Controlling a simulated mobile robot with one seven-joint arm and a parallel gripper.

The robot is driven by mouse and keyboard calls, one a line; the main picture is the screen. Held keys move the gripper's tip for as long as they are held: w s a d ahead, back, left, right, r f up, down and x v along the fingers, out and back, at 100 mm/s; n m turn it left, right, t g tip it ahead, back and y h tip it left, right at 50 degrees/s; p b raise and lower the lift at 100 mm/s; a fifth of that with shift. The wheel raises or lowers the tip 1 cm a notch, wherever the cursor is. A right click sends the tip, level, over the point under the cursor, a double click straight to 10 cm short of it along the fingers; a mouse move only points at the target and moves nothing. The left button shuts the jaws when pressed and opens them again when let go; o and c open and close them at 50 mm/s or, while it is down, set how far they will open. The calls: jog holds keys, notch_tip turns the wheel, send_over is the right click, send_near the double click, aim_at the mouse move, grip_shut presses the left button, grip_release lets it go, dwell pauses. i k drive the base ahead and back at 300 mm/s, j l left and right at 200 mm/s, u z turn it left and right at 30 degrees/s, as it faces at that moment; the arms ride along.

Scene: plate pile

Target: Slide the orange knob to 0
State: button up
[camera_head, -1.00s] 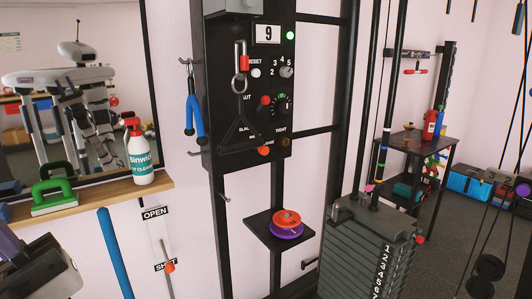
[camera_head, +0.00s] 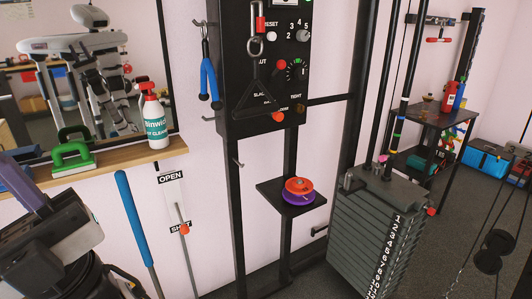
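Several orange knobs show, and I cannot tell which has a 0. One round orange knob (camera_head: 278,117) is at the lower edge of the black wall panel (camera_head: 236,125), near small lettering too fine to read. A red-orange ball (camera_head: 281,64) sits higher on the panel, left of a round dial (camera_head: 296,70). My gripper (camera_head: 45,240) is at the lower left, dark grey and partly cut off, well away from the panel. Its fingers cannot be made out.
A wooden shelf (camera_head: 100,171) holds a green-handled tool (camera_head: 70,152) and a spray bottle (camera_head: 154,118). A small black shelf (camera_head: 270,189) below the panel carries orange and purple discs (camera_head: 298,190). A grey weight stack (camera_head: 365,240) stands to the right. A blue bar (camera_head: 135,215) leans in front of the wall.

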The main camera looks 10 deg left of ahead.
aim_at(278, 116)
jog(key=i+j+z, duration=0.1)
jog(key=i, duration=0.35)
jog(key=i+j+z, duration=0.15)
jog(key=i+j, duration=0.15)
jog(key=i, duration=0.15)
